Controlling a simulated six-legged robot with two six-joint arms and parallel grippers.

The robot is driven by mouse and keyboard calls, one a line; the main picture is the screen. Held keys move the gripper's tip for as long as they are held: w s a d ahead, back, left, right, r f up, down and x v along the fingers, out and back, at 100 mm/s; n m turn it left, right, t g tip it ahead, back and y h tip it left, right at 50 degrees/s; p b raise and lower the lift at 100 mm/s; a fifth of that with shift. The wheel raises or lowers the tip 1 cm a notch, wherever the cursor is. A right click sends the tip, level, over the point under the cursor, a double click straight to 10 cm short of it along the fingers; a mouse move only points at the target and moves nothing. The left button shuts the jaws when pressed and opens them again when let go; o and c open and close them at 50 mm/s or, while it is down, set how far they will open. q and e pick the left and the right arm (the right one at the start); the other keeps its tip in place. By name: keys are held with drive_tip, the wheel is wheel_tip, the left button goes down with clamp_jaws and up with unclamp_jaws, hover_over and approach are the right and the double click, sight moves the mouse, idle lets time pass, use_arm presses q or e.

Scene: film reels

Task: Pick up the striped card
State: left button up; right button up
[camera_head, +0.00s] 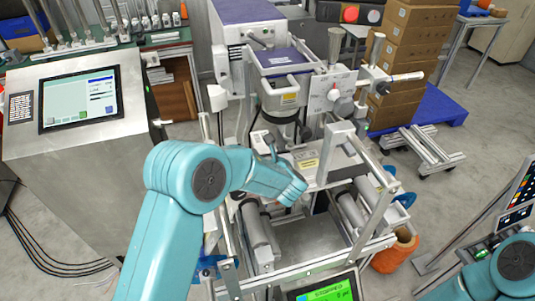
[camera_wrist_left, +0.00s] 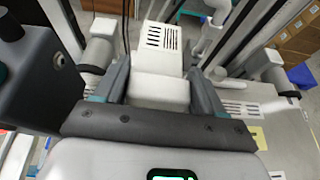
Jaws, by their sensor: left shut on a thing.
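My left gripper (camera_head: 274,146) is at the middle of the machine, just beyond the teal wrist, and its tips are small and partly hidden in the head view. In the left wrist view its two grey fingers (camera_wrist_left: 160,84) stand on either side of a white piece (camera_wrist_left: 158,90), and the gripper is shut on it. A white face with black stripes or slots (camera_wrist_left: 158,38) lies just beyond this piece. I cannot tell for certain whether this is the striped card or part of the machine. My right gripper is not in view.
The metal frame and rollers (camera_head: 350,213) surround the space below the left gripper. A screen console (camera_head: 80,100) stands at left, and an orange spool (camera_head: 396,250) at lower right. Boxes (camera_head: 412,45) are stacked behind. Open floor lies at right.

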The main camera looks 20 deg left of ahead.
use_arm(q)
drive_tip(key=shift+r+p, duration=0.35)
drive_tip(key=shift+r, duration=0.85)
drive_tip(key=shift+s+d, duration=0.25)
drive_tip(key=shift+s, duration=0.2)
drive_tip(key=shift+s+d, duration=0.15)
